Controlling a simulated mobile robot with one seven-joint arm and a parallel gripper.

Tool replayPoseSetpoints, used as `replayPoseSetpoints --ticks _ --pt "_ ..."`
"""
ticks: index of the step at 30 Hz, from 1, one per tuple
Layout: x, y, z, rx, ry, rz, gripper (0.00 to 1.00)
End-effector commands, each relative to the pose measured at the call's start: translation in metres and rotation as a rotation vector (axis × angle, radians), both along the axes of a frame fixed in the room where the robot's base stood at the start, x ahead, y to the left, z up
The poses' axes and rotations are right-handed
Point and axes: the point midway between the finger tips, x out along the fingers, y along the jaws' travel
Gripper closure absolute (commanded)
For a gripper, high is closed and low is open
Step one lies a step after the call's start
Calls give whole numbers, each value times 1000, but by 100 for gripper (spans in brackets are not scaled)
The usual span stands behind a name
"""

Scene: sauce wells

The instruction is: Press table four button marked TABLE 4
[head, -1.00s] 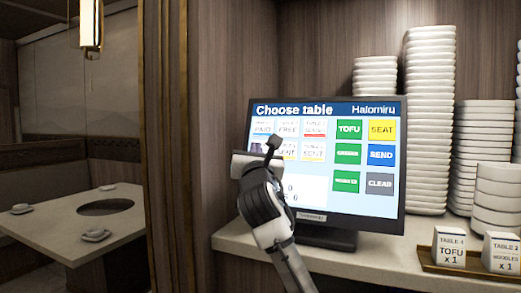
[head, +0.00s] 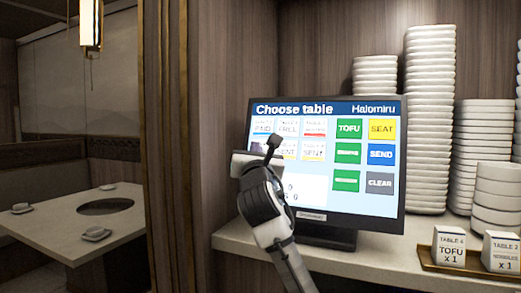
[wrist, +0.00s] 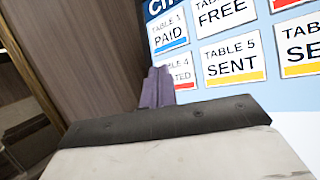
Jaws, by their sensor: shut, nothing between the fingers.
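The touch screen (head: 352,210) stands on a counter and reads "Choose table". Its table buttons sit in two rows at the upper left. The TABLE 4 button (wrist: 185,77) is at the left of the lower row, below TABLE 1 (wrist: 169,34) and left of TABLE 5 (wrist: 233,59). My gripper (head: 274,141) is shut and empty in front of the screen's left part. In the wrist view its fingertips (wrist: 157,84) overlap the left part of the TABLE 4 button and hide it. I cannot tell whether they touch the glass.
Tall stacks of white dishes (head: 428,120) stand right of the screen. A tray (head: 453,268) with two order cards (head: 449,248) is on the counter (head: 375,262) at the right. A dining table (head: 60,222) stands beyond a wooden post (head: 175,150) at the left.

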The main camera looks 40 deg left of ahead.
Motion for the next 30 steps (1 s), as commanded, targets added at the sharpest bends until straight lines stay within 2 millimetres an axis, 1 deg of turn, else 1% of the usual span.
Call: replayPoseSetpoints --ticks 22,30 --pt "0 0 0 0 0 0 100" --pt "7 2 -1 -1 -1 0 100"
